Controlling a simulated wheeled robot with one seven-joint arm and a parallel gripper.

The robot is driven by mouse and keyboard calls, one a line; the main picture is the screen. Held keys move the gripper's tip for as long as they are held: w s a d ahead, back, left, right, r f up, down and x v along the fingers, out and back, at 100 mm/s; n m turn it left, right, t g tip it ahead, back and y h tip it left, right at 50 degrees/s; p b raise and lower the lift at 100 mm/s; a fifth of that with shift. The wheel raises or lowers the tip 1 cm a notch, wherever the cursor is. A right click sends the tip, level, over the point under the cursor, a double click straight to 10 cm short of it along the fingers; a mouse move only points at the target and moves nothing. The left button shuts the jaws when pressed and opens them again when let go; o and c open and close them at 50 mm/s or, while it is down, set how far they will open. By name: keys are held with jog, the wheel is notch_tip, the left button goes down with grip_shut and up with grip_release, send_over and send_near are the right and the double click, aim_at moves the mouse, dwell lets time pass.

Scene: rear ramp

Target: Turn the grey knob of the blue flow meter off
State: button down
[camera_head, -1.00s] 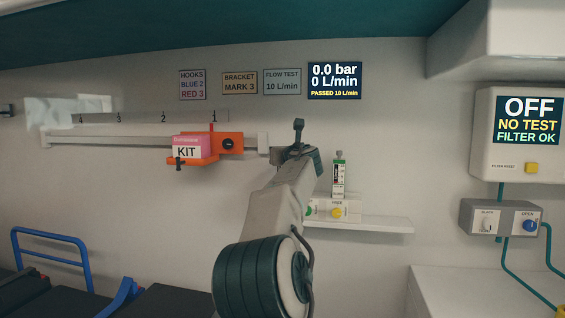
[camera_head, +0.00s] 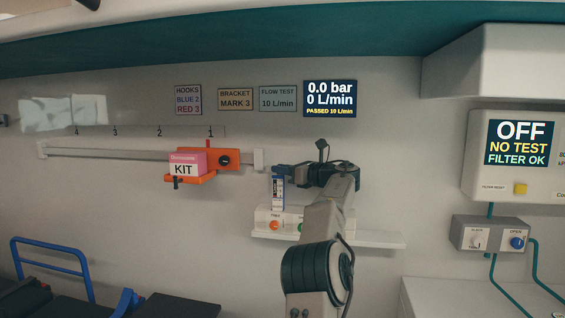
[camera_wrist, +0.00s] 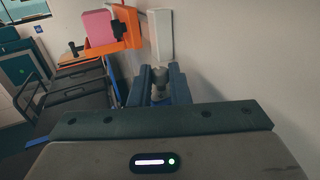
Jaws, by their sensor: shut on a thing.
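The blue flow meter (camera_head: 278,193) stands upright on the white base on the wall shelf, its top hidden by my gripper. My gripper (camera_head: 281,169) reaches in from the right over its top. In the wrist view the two dark blue fingers are on either side of the grey knob (camera_wrist: 160,75), shut on it. The knob's own angle cannot be made out. The wall display (camera_head: 330,98) reads 0.0 bar, 0 L/min, PASSED 10 L/min.
A pink kit (camera_head: 187,163) sits on an orange bracket (camera_head: 226,160) on the rail to the left. A grey switch box (camera_head: 489,234) and an OFF panel (camera_head: 521,143) are at the right.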

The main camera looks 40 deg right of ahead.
dwell(0.4)
jog(key=c, duration=1.4)
grip_release()
jog(key=shift+o, duration=0.2)
jog(key=shift+r+p, duration=0.3)
jog(key=shift+r, duration=0.2)
jog(key=s+d+r+p, duration=0.3)
jog(key=s+d+r, duration=0.2)
jog(key=s+r, duration=0.5)
jog(key=shift+s, duration=0.25)
jog(key=shift+d, duration=0.1)
